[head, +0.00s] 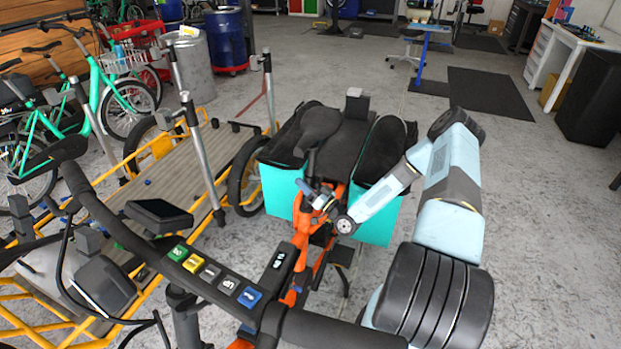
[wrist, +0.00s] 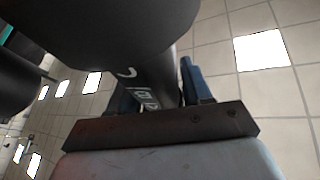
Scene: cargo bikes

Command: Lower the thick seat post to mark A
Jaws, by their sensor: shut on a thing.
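The seat post (head: 311,163) rises from the orange bike frame (head: 318,270) and carries a dark saddle (head: 319,122). My gripper (head: 311,192) reaches in from the right and is shut on the post below the saddle. In the wrist view the black post (wrist: 155,88), with white markings, runs between the blue fingers of my gripper (wrist: 160,92). The saddle (wrist: 105,28) looms over it there. The markings are too small and slanted to read, so mark A cannot be picked out. The seat clamp is not clear in either view.
Teal panniers with black tops flank the saddle, left (head: 282,189) and right (head: 378,207), close to my arm. Black handlebars (head: 225,275) with coloured buttons cross the foreground. A yellow-framed cargo bike (head: 175,165) stands left.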

